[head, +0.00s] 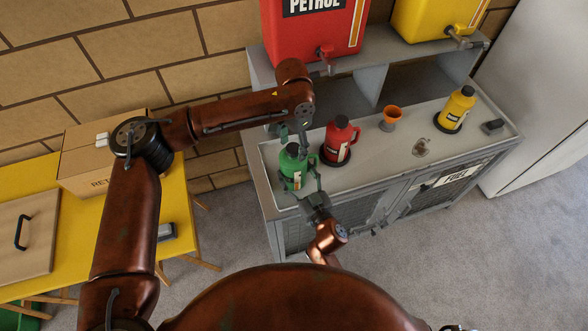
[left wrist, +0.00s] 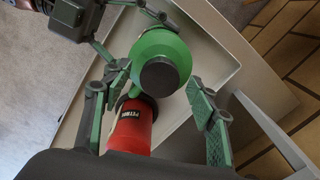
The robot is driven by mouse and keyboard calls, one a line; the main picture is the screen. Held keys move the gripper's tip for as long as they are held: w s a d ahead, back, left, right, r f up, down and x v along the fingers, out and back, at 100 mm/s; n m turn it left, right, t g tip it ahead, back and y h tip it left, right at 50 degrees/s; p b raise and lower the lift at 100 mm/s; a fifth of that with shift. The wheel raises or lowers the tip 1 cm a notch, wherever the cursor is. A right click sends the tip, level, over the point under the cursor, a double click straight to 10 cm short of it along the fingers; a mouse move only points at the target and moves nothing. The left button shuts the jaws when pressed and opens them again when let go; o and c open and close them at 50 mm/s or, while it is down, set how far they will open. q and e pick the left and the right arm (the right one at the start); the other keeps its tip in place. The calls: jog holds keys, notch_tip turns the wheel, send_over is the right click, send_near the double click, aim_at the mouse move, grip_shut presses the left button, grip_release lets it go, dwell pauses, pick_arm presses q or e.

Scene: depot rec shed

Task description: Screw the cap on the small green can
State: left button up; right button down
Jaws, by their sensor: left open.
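The small green can (head: 296,172) stands upright at the left end of the grey bench. In the left wrist view its green shoulder (left wrist: 150,46) surrounds a dark round cap (left wrist: 166,76), which sits on its top; how tight it is I cannot tell. My left gripper (head: 291,136) is above the can, its open fingers apart on either side of the cap in the left wrist view (left wrist: 158,84). My right gripper (head: 303,186) reaches in from the front, with its fingers against both sides of the green can.
A red can (head: 339,143) stands close to the right of the green one. An orange funnel (head: 391,116) and a yellow can (head: 456,110) are further right on the bench (head: 372,172). Large red (head: 296,38) and yellow (head: 425,18) containers with taps stand on the shelf behind.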

pick_arm(q)
notch_tip(320, 180, up, 12)
dwell(0.5)
pick_arm(e)
jog(key=shift+c, duration=1.8)
grip_release()
jog(key=v, duration=1.2)
